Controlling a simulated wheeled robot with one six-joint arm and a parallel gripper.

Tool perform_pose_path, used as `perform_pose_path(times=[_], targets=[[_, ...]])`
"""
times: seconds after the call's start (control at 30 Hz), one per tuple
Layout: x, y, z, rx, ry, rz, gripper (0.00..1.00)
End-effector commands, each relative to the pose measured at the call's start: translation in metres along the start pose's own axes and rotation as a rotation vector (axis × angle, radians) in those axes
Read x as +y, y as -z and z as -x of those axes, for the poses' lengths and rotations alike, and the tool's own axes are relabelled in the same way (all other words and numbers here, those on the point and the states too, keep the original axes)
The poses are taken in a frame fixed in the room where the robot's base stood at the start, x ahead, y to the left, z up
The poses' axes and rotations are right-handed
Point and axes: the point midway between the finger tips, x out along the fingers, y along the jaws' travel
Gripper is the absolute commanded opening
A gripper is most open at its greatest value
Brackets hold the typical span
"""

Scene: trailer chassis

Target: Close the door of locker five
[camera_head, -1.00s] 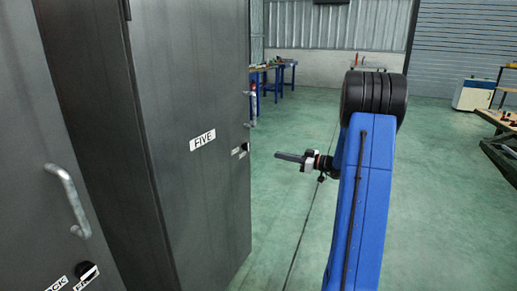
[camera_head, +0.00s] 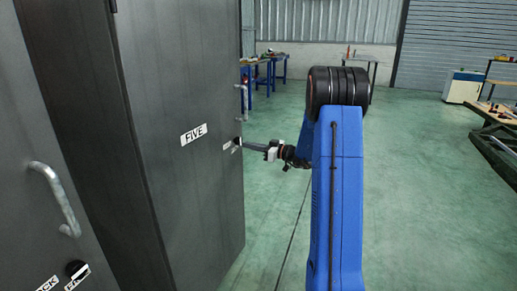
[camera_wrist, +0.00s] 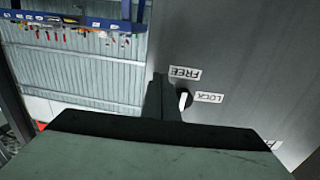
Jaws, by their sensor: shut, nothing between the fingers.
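The dark grey door of locker five (camera_head: 180,190) stands in the left half of the head view, with a white FIVE label (camera_head: 194,134). It is angled to the locker front beside it; I cannot tell how far open it is. My gripper (camera_head: 243,146) is shut and empty, its tip at the door's right edge beside the lock. In the wrist view the shut fingers (camera_wrist: 161,92) are close to the door face (camera_wrist: 235,60), beside a lock knob (camera_wrist: 184,99) with FREE and LOCK labels. Contact is unclear.
A neighbouring locker front with a bent handle (camera_head: 55,198) is at the left. Open green floor (camera_head: 410,210) lies to the right. Blue workbenches (camera_head: 265,70) stand at the back. A white cabinet (camera_head: 463,87) and a dark frame (camera_head: 497,145) are at the far right.

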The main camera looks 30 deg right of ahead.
Motion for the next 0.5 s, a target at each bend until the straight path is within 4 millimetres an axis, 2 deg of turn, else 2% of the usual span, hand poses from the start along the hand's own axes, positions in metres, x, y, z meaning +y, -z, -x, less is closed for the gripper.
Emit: perform_pose_path(times=[0.2,0.5], targets=[[0.000,-0.001,-0.014,0.000,0.000,-0.001,0.00],[0.000,0.000,-0.016,0.000,0.000,0.000,0.00]])
